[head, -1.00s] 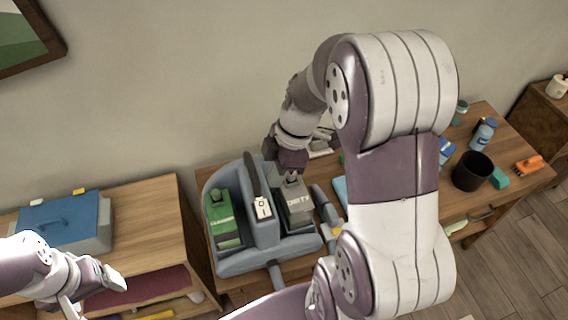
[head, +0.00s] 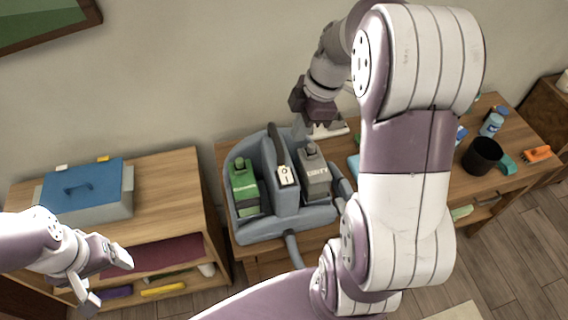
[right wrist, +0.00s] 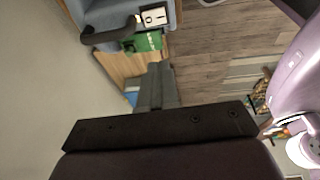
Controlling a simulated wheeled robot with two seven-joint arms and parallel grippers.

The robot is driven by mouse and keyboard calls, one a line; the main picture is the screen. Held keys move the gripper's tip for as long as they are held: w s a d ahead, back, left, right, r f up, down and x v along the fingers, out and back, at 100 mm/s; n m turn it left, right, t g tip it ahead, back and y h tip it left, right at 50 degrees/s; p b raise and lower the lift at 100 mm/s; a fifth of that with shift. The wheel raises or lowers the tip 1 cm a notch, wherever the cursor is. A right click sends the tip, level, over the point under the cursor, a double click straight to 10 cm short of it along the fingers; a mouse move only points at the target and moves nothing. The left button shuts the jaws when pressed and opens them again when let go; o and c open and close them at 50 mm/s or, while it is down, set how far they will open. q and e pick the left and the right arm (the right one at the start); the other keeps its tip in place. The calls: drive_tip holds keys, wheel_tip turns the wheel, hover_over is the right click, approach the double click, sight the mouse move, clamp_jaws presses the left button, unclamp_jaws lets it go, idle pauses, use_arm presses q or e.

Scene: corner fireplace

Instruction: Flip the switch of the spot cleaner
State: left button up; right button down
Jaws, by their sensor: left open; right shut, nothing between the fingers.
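The blue-grey spot cleaner (head: 262,228) stands on the wooden table, with a green tank (head: 244,190) on its left and a grey tank marked DIRTY (head: 316,180) on its right. Its white switch with black markings (head: 287,176) sits on the middle ridge, below the dark handle. The switch also shows at the top of the right wrist view (right wrist: 153,16). My right gripper (head: 301,130) is shut and empty, behind the grey tank and apart from the switch. Its closed fingers show in the right wrist view (right wrist: 156,85). My left gripper (head: 108,279) is open and empty, far left of the cleaner.
A blue-lidded box (head: 85,190) stands on the left cabinet (head: 165,195). A black cup (head: 482,156), a bottle (head: 492,122) and an orange brush (head: 537,154) are on the table's right part. The wall is close behind. My right arm hides part of the table.

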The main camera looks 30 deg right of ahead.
drive_tip(key=p, duration=0.1)
hover_over(285, 171)
drive_tip(key=s, duration=0.2)
wheel_tip(285, 171, down, 8)
drive_tip(key=f, duration=0.2)
drive_tip(key=w+d+f+p, duration=0.1)
drive_tip(key=f, duration=0.3)
drive_tip(key=shift+w+d+p, duration=0.2)
drive_tip(key=shift+w+p, duration=0.1)
drive_tip(key=shift+w, duration=0.1)
drive_tip(key=shift+a+f, duration=0.1)
drive_tip(key=shift+f, duration=0.1)
drive_tip(key=shift+s+a, duration=0.2)
use_arm(q)
drive_tip(key=d+r, duration=0.1)
drive_tip(key=w+r, duration=0.1)
drive_tip(key=shift+w+d+r, duration=0.15)
drive_tip(key=shift+d+r, duration=0.15)
drive_tip(key=shift+d, duration=0.05)
drive_tip(key=shift+d, duration=0.1)
use_arm(e)
drive_tip(key=shift+w+d+f, duration=0.1)
